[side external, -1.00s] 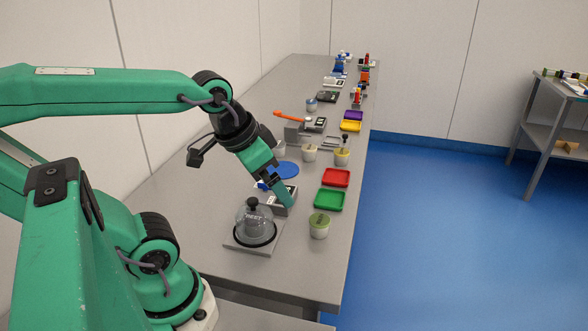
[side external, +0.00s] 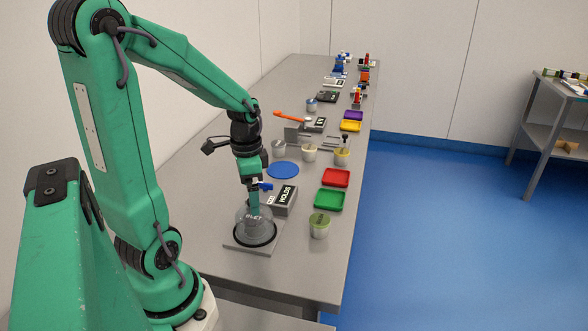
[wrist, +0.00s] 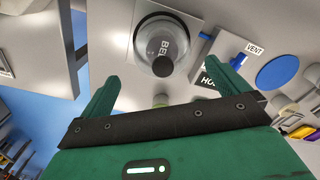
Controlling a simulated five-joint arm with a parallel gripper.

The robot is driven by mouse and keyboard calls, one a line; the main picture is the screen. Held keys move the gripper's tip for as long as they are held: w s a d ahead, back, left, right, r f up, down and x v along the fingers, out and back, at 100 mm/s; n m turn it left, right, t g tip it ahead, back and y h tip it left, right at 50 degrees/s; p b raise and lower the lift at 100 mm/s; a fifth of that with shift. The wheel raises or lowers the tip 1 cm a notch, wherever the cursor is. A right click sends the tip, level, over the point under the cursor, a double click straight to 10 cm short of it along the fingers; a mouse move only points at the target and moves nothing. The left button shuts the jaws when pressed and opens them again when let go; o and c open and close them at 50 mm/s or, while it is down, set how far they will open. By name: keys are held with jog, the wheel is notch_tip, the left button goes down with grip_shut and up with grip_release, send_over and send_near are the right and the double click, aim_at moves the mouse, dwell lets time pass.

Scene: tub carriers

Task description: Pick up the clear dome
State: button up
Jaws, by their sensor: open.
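The clear dome (side external: 262,229) sits on a grey square base plate (side external: 238,245) with a dark ring, near the front of the bench. In the wrist view the dome (wrist: 148,30) shows a dark round knob (wrist: 163,66) and lettering. My gripper (side external: 254,207) points downward directly over the dome, its fingers low beside the dome's top. In the wrist view my gripper (wrist: 165,84) is open, with one finger on either side and the knob in the gap between them. The knob is hidden by the fingers in the side view. I cannot tell if the fingers touch the dome.
A grey box (side external: 285,200) marked HOLDS, with a blue lever (side external: 265,186), stands close behind the dome. A cup with green contents (side external: 320,226), a green tray (side external: 329,200) and a red tray (side external: 335,178) lie to the right. A blue disc (side external: 283,170) is farther back.

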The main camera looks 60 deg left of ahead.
jog(key=shift+a+f, duration=0.15)
jog(key=shift+f, duration=1.3)
jog(key=shift+f, duration=0.1)
jog(key=shift+f, duration=2.5)
jog(key=c, duration=0.9)
jog(key=shift+c, duration=0.2)
jog(key=shift+r, duration=0.15)
